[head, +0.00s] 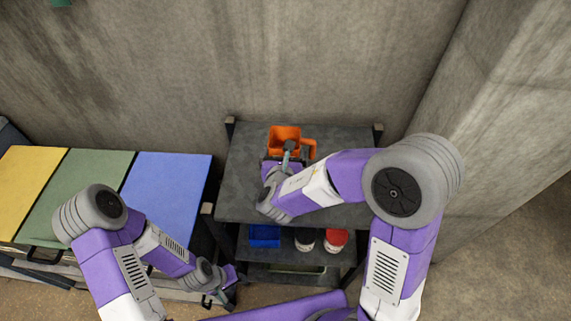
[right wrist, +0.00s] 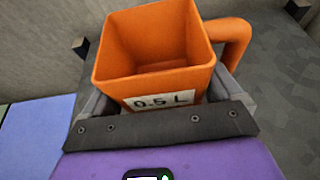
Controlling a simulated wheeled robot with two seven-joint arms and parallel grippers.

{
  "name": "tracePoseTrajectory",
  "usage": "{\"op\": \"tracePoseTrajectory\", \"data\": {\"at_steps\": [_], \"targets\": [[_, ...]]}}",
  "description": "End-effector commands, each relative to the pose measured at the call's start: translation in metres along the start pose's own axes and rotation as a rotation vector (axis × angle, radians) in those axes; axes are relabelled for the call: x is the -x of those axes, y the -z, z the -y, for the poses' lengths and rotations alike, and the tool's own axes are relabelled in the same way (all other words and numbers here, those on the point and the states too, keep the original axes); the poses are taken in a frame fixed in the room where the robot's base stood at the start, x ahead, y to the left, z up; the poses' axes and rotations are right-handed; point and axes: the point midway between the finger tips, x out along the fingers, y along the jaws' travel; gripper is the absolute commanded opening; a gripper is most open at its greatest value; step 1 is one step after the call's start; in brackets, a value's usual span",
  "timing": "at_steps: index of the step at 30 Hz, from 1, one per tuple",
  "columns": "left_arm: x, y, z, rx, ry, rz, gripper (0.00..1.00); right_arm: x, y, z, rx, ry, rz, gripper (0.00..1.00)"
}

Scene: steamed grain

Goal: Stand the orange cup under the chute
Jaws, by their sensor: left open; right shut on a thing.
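The orange cup (head: 282,136) is square, open-topped and upright, with its handle to the right. It is over the dark top of the shelf unit, near the back wall. In the right wrist view the cup (right wrist: 150,45) looks empty and bears a "0.5 L" label. My right gripper (head: 288,158) is shut on the cup, with a dark finger on each side of its lower part. I cannot tell whether the cup's base touches the shelf top. My left gripper (head: 224,296) is open and low, left of the shelf unit. I cannot clearly make out a chute.
The dark shelf unit (head: 240,185) has a blue bin (head: 264,236) and red and white containers (head: 335,238) on a lower shelf. A cabinet with yellow, green and blue (head: 170,190) panels stands at left. A green thing (head: 60,2) shows at the top edge. Concrete walls close the back and right.

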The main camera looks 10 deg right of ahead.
Motion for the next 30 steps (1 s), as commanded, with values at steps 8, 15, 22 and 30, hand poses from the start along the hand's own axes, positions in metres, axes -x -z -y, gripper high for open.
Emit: {"op": "tracePoseTrajectory", "data": {"at_steps": [8, 15, 22, 30], "targets": [[-0.014, 0.001, 0.005, 0.0, 0.0, 0.0, 0.43, -0.013, 0.033, 0.0, 0.002, 0.001, -0.002, 0.6], [-0.013, 0.001, 0.005, 0.0, 0.0, 0.0, 0.43, -0.013, 0.032, 0.0, 0.0, 0.0, 0.0, 0.6], [-0.016, 0.001, 0.006, 0.0, 0.0, 0.0, 0.43, -0.014, 0.035, 0.0, 0.0, 0.0, -0.001, 1.0], [-0.013, 0.001, 0.005, 0.0, 0.0, 0.0, 0.43, -0.013, 0.032, 0.0, 0.0, 0.0, -0.001, 1.0]]}}
